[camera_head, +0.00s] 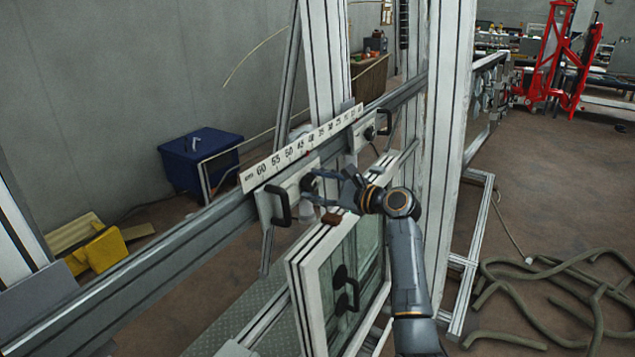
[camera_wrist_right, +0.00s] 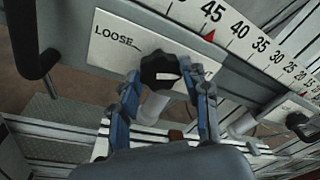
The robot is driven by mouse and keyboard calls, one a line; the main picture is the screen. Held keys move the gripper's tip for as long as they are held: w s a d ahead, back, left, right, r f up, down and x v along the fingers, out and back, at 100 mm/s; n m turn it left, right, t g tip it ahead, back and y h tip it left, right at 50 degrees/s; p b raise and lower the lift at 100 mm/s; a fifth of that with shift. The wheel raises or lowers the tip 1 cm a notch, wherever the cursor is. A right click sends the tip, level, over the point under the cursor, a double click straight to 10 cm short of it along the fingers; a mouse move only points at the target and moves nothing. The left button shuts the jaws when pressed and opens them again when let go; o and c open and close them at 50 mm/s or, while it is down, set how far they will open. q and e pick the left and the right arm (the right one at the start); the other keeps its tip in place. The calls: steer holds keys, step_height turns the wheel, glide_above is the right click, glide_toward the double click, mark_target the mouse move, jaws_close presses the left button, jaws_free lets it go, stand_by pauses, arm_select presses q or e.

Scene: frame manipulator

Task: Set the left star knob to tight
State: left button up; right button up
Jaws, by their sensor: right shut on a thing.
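The left star knob (camera_head: 308,183) is black and sits on the left pale plate (camera_head: 268,207) on the rail. In the right wrist view the black lobed knob (camera_wrist_right: 163,71) has a short white mark on its face. The word LOOSE is printed on the plate (camera_wrist_right: 117,44) to its left, with a line toward the knob. A tight label is not visible, and fingers cover part of the plate. My right gripper (camera_head: 321,187) is shut on the knob, with its blue fingers on both sides of it. My left gripper is not in view.
A white ruler scale (camera_head: 300,146) runs above the plates. A black handle (camera_head: 279,204) stands left of the knob. A second plate with a knob (camera_head: 370,133) is farther right. A glazed frame (camera_head: 345,275) stands below my right gripper. Upright posts (camera_head: 449,110) stand to the right.

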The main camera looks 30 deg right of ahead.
steer(key=shift+f+m, duration=0.15)
steer(key=shift+m, duration=0.45)
steer(key=o, duration=1.1)
steer(key=shift+o, duration=0.2)
steer(key=shift+s+d, duration=0.1)
steer(key=shift+s, duration=0.05)
steer(key=v, duration=1.1)
steer(key=shift+s, duration=0.3)
steer(key=shift+d, duration=0.1)
